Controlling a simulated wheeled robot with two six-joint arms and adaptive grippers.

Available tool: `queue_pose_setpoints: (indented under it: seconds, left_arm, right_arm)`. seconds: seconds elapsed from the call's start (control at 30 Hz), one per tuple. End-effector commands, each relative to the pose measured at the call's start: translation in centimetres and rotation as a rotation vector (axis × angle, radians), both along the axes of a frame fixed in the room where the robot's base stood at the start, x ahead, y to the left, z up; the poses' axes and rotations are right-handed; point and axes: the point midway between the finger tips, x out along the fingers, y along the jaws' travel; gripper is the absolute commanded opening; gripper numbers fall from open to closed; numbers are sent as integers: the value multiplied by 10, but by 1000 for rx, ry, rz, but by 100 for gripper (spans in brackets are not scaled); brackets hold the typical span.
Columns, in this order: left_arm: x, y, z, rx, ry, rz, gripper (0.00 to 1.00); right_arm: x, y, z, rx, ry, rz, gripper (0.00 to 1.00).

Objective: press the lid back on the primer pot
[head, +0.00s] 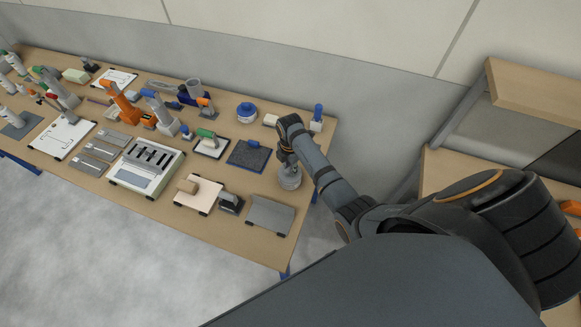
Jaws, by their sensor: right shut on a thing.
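The primer pot (290,180) is a small grey round tin standing near the right end of the wooden table. My right gripper (287,160) points down directly over the pot and is shut at its top, on what looks like the lid. The fingers and wrist hide most of the lid, so I cannot tell whether it sits flush on the rim. My left gripper is not in view.
The table (236,246) is crowded. A dark blue pad (249,156) lies left of the pot, a grey plate (270,215) in front, and a blue-topped round container (247,112) behind. A blue-handled tool (317,117) stands at the back right corner. Wooden shelving (535,95) is at right.

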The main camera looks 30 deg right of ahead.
Motion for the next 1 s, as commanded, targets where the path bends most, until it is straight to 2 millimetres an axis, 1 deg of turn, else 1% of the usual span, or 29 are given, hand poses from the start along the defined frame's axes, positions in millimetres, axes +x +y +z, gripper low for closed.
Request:
queue_pose_setpoints:
  seconds: [0.87, 0.9, 1.0]
  left_arm:
    - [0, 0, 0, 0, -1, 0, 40]
    - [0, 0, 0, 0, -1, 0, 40]
    - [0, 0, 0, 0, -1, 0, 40]
  right_arm:
    - [0, 0, -2, 0, 0, 0, 0]
    - [0, 0, -2, 0, 0, 0, 23]
    - [0, 0, -3, 0, 0, 0, 37]
